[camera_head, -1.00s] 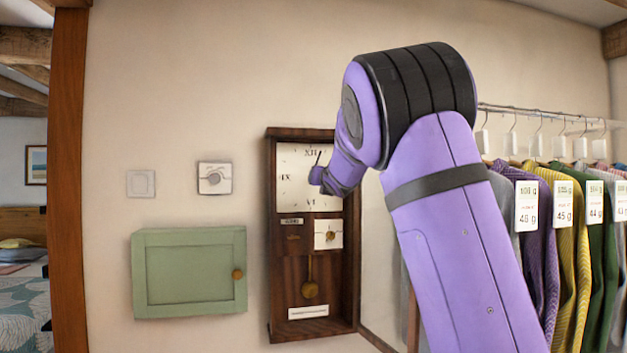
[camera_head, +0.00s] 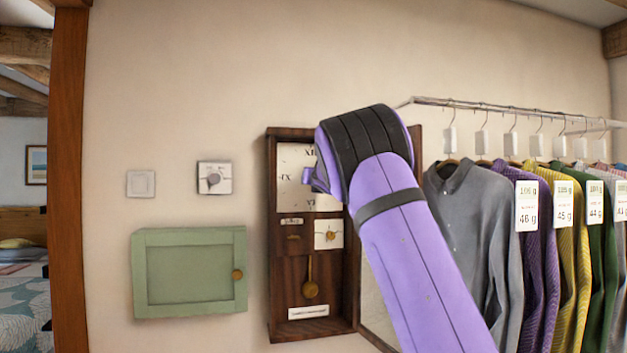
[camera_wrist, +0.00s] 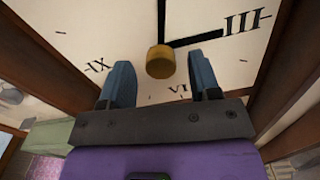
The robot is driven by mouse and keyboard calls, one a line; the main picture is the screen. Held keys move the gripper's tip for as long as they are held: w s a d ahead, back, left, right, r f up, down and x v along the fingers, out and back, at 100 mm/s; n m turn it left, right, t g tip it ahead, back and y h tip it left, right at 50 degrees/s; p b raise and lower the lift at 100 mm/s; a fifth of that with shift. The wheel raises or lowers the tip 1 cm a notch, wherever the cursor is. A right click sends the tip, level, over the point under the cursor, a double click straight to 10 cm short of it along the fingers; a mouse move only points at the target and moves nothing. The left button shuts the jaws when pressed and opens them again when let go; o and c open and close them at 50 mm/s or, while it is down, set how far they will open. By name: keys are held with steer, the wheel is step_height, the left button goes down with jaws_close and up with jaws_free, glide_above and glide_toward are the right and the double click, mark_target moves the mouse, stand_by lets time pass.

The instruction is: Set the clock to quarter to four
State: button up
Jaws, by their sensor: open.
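The clock is a tall dark wooden wall case (camera_head: 283,270) with a white face (camera_head: 290,160) and Roman numerals. My arm hides the right part of the face in the head view. In the wrist view the white face (camera_wrist: 90,30) has a brass knob (camera_wrist: 160,62) at its middle. One black hand (camera_wrist: 162,18) runs up out of frame; the other black hand (camera_wrist: 195,41) points right, toward III. My gripper (camera_wrist: 161,66) is open, its two blue fingers apart on either side of the knob, with gaps visible. Finger depth relative to the knob is unclear.
Below the face are a small white plate with a brass knob (camera_head: 329,235) and a pendulum (camera_head: 311,289). A green cabinet (camera_head: 190,272), a dial plate (camera_head: 214,178) and a switch (camera_head: 141,184) are on the wall at left. A rail with hanging clothes (camera_head: 475,220) is close at right.

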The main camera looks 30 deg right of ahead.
steer(key=shift+w+d, duration=0.15)
steer(key=shift+w, duration=0.3)
steer(key=shift+c, duration=0.5)
steer(key=c, duration=0.8)
steer(key=shift+m, duration=0.3)
